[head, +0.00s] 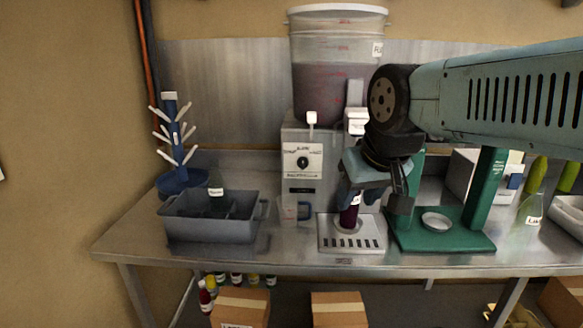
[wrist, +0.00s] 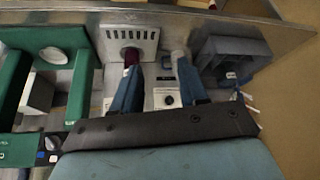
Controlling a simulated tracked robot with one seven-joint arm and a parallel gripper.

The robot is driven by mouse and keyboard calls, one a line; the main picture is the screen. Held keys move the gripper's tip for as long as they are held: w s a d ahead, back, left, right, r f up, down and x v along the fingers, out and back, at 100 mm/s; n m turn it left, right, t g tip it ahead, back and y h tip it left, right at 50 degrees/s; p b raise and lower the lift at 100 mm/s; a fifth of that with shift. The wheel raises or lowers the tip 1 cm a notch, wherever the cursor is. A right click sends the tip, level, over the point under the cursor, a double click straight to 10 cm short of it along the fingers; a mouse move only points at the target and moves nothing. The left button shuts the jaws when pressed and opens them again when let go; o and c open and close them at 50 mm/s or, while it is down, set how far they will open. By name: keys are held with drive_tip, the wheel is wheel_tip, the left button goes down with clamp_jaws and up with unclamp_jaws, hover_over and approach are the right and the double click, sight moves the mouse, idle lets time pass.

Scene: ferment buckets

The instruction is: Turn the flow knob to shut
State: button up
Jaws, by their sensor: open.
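The flow knob (head: 303,162) is a small round black knob on a white panel of the grey dispenser (head: 301,135), below the large bucket. In the wrist view, a dark round knob (wrist: 169,100) on a white plate shows between my fingers. Its pointer direction is too small to read clearly. My gripper (head: 376,203) is open, pointing down, to the right of the knob in the head view. The fingers of my gripper (wrist: 157,62) stand apart with nothing held between them. A dark red bottle (head: 349,216) stands on the drip tray (head: 351,242), partly hidden by my gripper.
A large translucent bucket (head: 335,50) sits on top. A grey bin (head: 210,225) and blue drying rack (head: 172,150) are at left. A green stand (head: 488,200) is close right of my gripper. A small cup (head: 304,210) stands below the panel. Bare steel counter lies in front.

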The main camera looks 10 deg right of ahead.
drive_tip(key=shift+o, duration=0.8)
drive_tip(key=shift+w+a, duration=0.15)
drive_tip(key=shift+o, duration=1)
drive_tip(key=w+a+m+t+y, duration=0.1)
drive_tip(key=w+a, duration=0.3)
drive_tip(key=w, duration=0.4)
drive_tip(key=w+a+m+t+y, duration=0.1)
drive_tip(key=w+a+m+t, duration=0.2)
drive_tip(key=w, duration=0.5)
drive_tip(key=shift+a+r+m+y, duration=0.25)
drive_tip(key=shift+a+m+y, duration=0.05)
drive_tip(key=shift+a+m, duration=0.3)
drive_tip(key=w+a+f+m+t+h, duration=0.1)
drive_tip(key=w+a+m+t, duration=0.2)
drive_tip(key=w+m, duration=0.35)
drive_tip(key=m+t+h, duration=0.1)
drive_tip(key=m+h, duration=1.2)
drive_tip(key=m, duration=0.1)
approach(301, 165)
drive_tip(key=x, duration=0.7)
drive_tip(key=shift+w+d+r, duration=0.15)
drive_tip(key=shift+d, duration=0.2)
drive_tip(key=shift+c, duration=0.2)
